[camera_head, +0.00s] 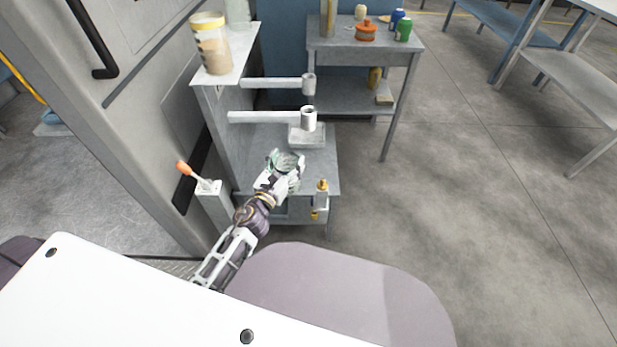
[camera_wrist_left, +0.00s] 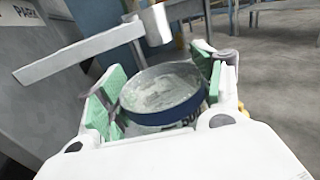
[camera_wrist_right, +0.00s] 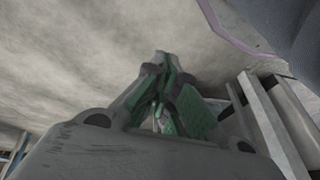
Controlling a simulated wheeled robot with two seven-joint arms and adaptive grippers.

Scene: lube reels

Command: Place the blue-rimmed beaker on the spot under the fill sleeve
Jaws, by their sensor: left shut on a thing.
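My left gripper (camera_head: 285,168) is shut on the beaker (camera_wrist_left: 162,92), which has a blue band around its rim and a pale, cloudy inside. The green finger pads stand on both sides of it in the left wrist view. In the head view the beaker is mostly hidden by the fingers. It is in front of the lower sleeve (camera_head: 308,119), a short grey cylinder on a horizontal arm. A square pale pad (camera_head: 307,140) lies on the bench under that sleeve, beyond the gripper. My right gripper (camera_wrist_right: 162,75) has its fingertips together and looks empty.
A second sleeve (camera_head: 309,84) on another arm is above and behind. An orange-handled lever (camera_head: 186,169) stands left of the bench; a small brass-topped fitting (camera_head: 321,190) is at its right front. A yellow-lidded jar (camera_head: 210,45) sits on the upper shelf.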

